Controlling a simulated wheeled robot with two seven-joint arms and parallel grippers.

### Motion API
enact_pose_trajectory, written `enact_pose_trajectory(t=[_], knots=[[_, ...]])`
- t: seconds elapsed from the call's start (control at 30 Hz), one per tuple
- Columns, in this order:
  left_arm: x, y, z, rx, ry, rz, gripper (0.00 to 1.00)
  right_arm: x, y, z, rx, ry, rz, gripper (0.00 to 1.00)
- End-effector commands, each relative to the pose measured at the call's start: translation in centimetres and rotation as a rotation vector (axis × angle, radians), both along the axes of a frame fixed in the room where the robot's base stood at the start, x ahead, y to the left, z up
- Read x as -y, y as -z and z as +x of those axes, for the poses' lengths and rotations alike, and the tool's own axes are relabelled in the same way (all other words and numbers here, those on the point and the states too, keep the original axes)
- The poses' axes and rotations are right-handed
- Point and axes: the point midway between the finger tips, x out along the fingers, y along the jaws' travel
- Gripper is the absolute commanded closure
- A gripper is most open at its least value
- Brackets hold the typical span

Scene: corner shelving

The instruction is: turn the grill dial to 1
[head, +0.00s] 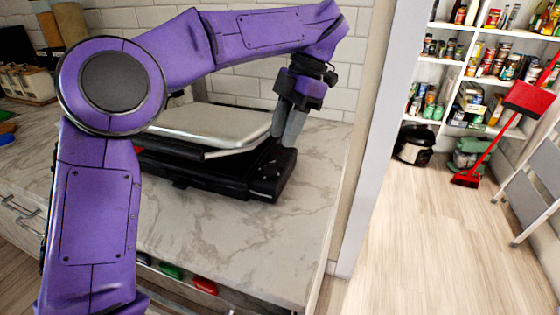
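The grill (215,172) is a black appliance with a silver lid (215,130), standing on the marble counter. Its black control panel (272,172) is at the right end, with small light marks on it. The dial cannot be clearly made out against the dark panel, and its setting is too small to read. My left gripper (284,140) points down over the back of this panel, its grey fingertips at or just above it. The fingers look close together; whether they touch or hold anything is unclear. My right gripper is out of view.
The marble counter (210,225) is clear in front of the grill. Red and green items (204,285) show below its front edge. A wooden block (28,85) stands at the far left. Pantry shelves, a red broom (490,145) and a grey step ladder (530,190) are at right.

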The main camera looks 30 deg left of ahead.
Motion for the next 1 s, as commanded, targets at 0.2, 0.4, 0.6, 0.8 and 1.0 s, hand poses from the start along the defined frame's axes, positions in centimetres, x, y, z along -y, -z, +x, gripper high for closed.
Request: enact_pose_trajectory(t=[0.2,0.4,0.6,0.8,1.0], knots=[[-0.6,4.4,-1.4,0.0,0.003,-0.001,0.64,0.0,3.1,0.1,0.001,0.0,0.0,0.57],[-0.7,5.1,-1.8,0.001,0.003,-0.001,0.64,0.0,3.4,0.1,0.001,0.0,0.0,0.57],[-0.7,5.0,-1.8,0.001,0.002,0.0,0.67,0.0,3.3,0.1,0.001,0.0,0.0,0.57],[-0.7,5.0,-1.8,0.0,0.002,0.0,1.0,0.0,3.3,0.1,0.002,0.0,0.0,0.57],[-0.7,4.9,-1.8,0.0,0.013,0.0,1.0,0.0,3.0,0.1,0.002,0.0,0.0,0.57]])
